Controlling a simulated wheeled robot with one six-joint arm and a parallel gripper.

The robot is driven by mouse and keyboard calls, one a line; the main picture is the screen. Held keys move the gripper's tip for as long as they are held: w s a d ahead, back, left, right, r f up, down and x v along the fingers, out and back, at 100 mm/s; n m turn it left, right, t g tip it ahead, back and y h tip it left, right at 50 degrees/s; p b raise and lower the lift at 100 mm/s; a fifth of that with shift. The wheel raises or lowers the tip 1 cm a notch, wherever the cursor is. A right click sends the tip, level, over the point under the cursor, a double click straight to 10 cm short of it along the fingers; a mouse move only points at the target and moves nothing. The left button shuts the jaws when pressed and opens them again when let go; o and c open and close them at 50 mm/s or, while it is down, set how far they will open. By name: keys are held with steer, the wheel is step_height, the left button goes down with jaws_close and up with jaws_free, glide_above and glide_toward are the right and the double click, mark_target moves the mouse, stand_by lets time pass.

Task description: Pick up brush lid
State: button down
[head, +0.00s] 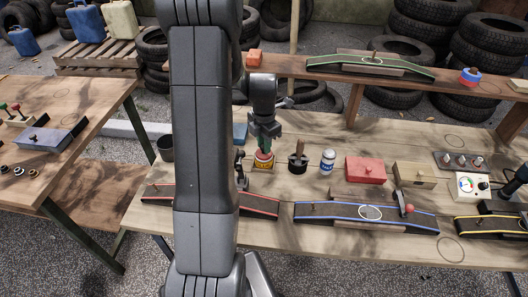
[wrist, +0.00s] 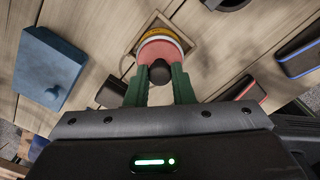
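The brush lid (wrist: 158,49) is a red round lid with a black knob on top. It sits on a yellow-banded can in the wrist view. In the head view the red and yellow can (head: 263,161) stands on the workbench, under my gripper (head: 264,143). My gripper's green fingers (wrist: 160,78) point down on either side of the black knob in the wrist view. The knob fills the gap between them and seems touched on both sides, so my gripper looks shut on it. The fingers hide part of the knob in the head view.
A black pot with a brown handle (head: 298,161) stands just right of the can, then a white and blue jar (head: 328,161) and a red box (head: 366,169). A blue block (wrist: 50,67) lies left in the wrist view. A raised shelf (head: 330,75) runs behind.

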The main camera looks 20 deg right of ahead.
steer(key=shift+r, duration=0.1)
step_height(320, 180, up, 10)
steer(key=c, duration=2)
jaws_free()
steer(key=shift+c, duration=0.7)
